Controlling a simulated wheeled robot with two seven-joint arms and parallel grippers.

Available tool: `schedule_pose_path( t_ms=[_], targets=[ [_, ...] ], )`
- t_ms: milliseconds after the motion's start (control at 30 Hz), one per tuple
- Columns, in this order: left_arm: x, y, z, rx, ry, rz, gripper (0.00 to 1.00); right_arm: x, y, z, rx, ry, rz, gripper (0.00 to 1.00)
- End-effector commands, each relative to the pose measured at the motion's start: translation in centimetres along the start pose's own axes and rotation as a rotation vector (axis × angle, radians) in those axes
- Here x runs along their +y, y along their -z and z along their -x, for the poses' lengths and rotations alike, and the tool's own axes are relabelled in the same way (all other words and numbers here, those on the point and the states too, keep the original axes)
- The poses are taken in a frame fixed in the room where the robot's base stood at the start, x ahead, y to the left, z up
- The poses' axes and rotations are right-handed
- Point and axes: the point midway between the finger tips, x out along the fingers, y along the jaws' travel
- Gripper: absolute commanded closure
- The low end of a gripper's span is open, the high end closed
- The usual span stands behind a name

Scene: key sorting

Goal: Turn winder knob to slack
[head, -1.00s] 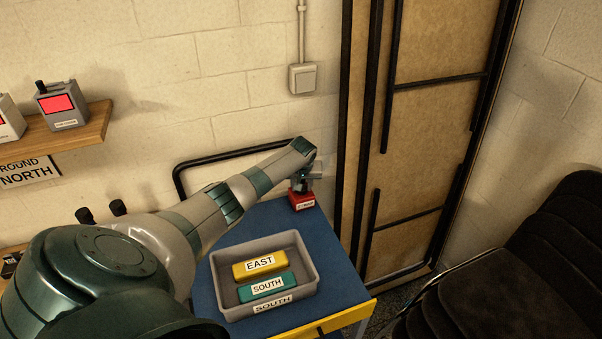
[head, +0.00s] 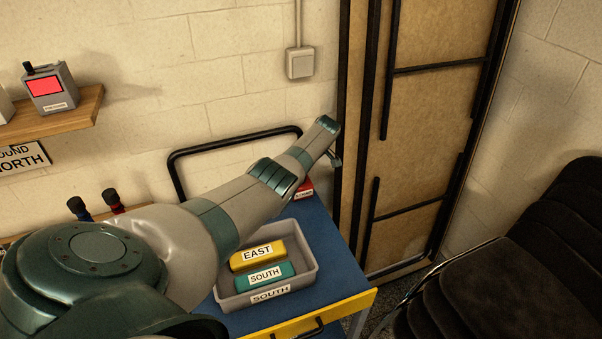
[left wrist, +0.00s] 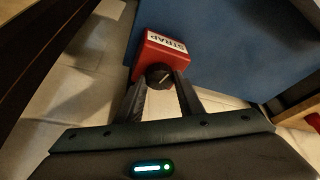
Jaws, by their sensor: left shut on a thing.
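The winder is a small red box (left wrist: 160,52) with a white STRAP label and a dark round knob (left wrist: 159,76) with a pale pointer line. In the head view the red box (head: 305,189) sits at the back of the blue cart top, mostly hidden behind my left arm. My left gripper (left wrist: 161,84) has its two fingers on either side of the knob and is shut on it. In the head view the fingers are hidden by my wrist. My right gripper is in neither view.
A grey tray (head: 309,274) labelled SOUTH holds a yellow EAST block (head: 258,256) and a teal SOUTH block (head: 266,276). A black rail (head: 235,139) runs along the cart's back by the wall. A tan cabinet (head: 415,135) stands close right; a dark chair (head: 500,275) is further right.

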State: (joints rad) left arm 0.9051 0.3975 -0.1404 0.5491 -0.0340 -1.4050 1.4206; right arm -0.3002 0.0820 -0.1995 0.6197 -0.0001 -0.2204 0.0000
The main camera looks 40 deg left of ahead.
Motion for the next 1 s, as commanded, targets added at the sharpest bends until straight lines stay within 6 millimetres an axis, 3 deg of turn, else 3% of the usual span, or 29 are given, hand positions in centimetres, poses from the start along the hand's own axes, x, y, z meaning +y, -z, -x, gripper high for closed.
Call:
schedule_pose_path(
  t_ms=[200,733,767,800,1000],
  targets=[
    [0.2,0.06,-0.06,0.001,0.032,0.086,0.88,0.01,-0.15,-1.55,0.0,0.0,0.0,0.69],
    [0.16,0.23,0.11,0.002,0.044,0.112,0.88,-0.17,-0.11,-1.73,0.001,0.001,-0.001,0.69],
    [0.16,0.23,0.12,0.002,0.044,0.112,0.59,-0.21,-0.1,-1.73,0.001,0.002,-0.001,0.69],
    [0.16,0.22,0.11,0.002,0.044,0.112,0.49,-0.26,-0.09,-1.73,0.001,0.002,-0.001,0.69],
    [0.13,0.13,0.06,0.001,0.044,0.111,0.47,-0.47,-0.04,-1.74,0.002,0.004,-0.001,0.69]
  ],
)
